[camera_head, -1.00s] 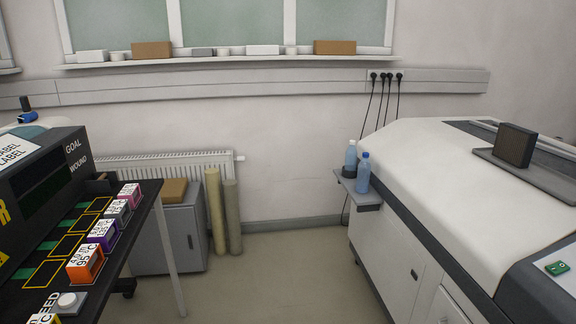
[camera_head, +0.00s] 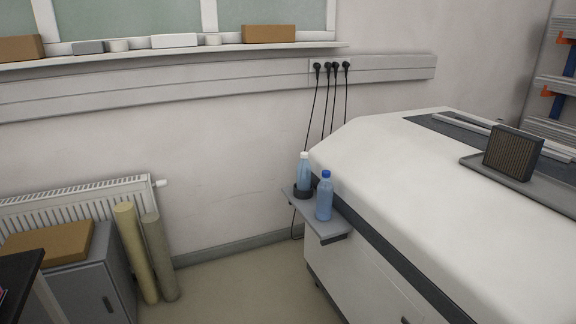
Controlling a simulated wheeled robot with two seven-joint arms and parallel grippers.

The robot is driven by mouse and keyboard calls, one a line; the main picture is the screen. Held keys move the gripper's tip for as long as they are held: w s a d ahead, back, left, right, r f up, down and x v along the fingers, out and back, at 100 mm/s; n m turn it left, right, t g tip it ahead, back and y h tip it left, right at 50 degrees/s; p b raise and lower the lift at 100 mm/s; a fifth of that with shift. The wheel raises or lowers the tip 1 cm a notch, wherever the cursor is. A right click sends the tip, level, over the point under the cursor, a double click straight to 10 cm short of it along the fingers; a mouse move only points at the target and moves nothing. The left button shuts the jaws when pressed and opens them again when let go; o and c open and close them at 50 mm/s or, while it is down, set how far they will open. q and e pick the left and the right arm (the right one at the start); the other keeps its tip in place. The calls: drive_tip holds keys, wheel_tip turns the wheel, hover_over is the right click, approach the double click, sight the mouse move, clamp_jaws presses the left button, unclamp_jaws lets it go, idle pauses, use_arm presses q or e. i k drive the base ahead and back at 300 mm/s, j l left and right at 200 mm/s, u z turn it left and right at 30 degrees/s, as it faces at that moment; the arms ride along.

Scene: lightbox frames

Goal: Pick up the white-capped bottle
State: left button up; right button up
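The white-capped bottle (camera_head: 304,174) is light blue and stands upright on a small grey shelf (camera_head: 330,225) at the side of the large white machine. A dark ring or holder (camera_head: 302,193) is around its base. A blue-capped bottle (camera_head: 324,196) stands upright on the same shelf, in front and to the right of it. Neither of my grippers shows in the head view.
The white machine (camera_head: 400,160) fills the right side, with a dark filter block (camera_head: 513,152) on a grey tray on top. A grey cabinet (camera_head: 95,275) with a cardboard box (camera_head: 50,243) and two rolls (camera_head: 137,250) stand at left. The floor between is clear.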

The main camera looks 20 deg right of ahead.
sight(304, 168)
drive_tip(key=i+j+z, duration=0.2)
drive_tip(key=i+z, duration=0.25)
drive_tip(key=i+j+z, duration=1.05)
drive_tip(key=j, duration=0.15)
drive_tip(key=j+z, duration=0.2)
drive_tip(key=j, duration=0.2)
drive_tip(key=i+j+z, duration=0.15)
drive_tip(key=j, duration=0.25)
drive_tip(key=j+z, duration=0.2)
drive_tip(key=j, duration=0.25)
drive_tip(key=i, duration=0.05)
